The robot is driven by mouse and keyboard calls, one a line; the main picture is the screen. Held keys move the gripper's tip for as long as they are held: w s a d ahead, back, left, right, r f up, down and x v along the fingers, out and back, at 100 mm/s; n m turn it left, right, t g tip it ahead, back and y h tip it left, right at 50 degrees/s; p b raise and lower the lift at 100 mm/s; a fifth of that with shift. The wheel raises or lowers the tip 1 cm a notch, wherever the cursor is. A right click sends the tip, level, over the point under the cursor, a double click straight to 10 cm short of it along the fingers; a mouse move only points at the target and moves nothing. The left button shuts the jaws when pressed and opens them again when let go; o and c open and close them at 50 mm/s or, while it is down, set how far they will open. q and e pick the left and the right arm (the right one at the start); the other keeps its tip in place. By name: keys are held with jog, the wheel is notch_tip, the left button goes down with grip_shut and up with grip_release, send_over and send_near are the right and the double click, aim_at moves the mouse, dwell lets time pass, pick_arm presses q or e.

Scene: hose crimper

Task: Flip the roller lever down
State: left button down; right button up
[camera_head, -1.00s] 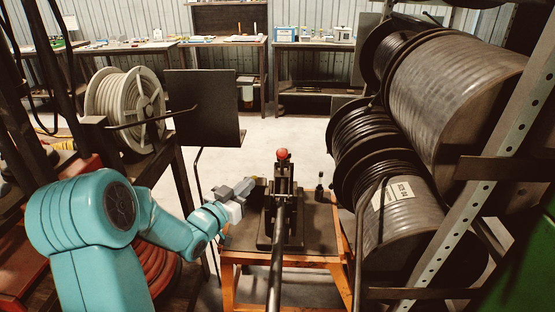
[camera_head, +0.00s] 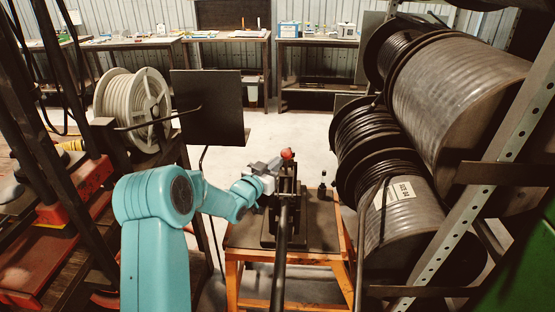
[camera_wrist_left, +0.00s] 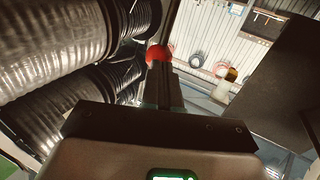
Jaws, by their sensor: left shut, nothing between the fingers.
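The hose crimper (camera_head: 288,205) is a dark upright tool on a small table. A red ball (camera_head: 287,154) sits at its top, apparently the knob of the roller lever. A long black bar (camera_head: 279,265) runs from the crimper toward me. My left gripper (camera_head: 275,165) is shut and empty, with its tips close to the left of the red ball, just below it. In the left wrist view the red ball (camera_wrist_left: 157,54) shows just beyond the gripper tips (camera_wrist_left: 161,68). I cannot tell whether they touch. My right gripper is not in view.
The crimper's table (camera_head: 240,251) has orange legs. A small dark bottle (camera_head: 322,189) stands on its right side. Large hose reels (camera_head: 455,95) on a rack crowd the right. A white reel (camera_head: 133,108) and a dark panel (camera_head: 208,107) stand left. The floor behind is open.

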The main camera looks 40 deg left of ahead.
pick_arm(q)
jog(key=shift+w+a, duration=0.1)
jog(key=shift+w, duration=0.6)
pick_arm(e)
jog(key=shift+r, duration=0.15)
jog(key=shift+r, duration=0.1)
